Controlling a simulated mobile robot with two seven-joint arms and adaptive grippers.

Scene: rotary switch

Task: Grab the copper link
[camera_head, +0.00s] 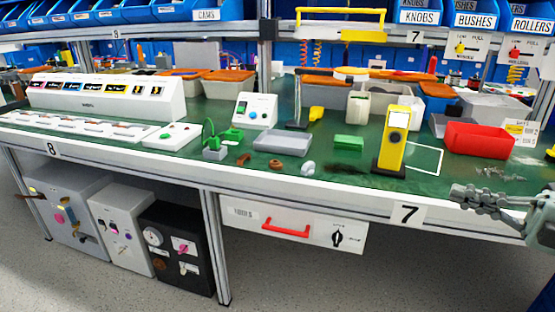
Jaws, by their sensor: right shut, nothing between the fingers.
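Two small copper-brown pieces lie on the green bench top in the head view. One small piece (243,159) lies below the green parts. A rounder piece (276,167) lies in front of the grey tray. They are too small to tell which is the copper link. My right gripper (468,198) is at the lower right, by the bench's front edge, shut and empty. It is well to the right of both brown pieces and apart from them. My left gripper is not in view.
A grey tray (283,141), a whitish round part (308,168) and a green block (349,143) sit nearby. A tall yellow device (392,150) and a red bin (480,139) stand between the brown pieces and the right end. A drawer (295,225) hangs under the bench.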

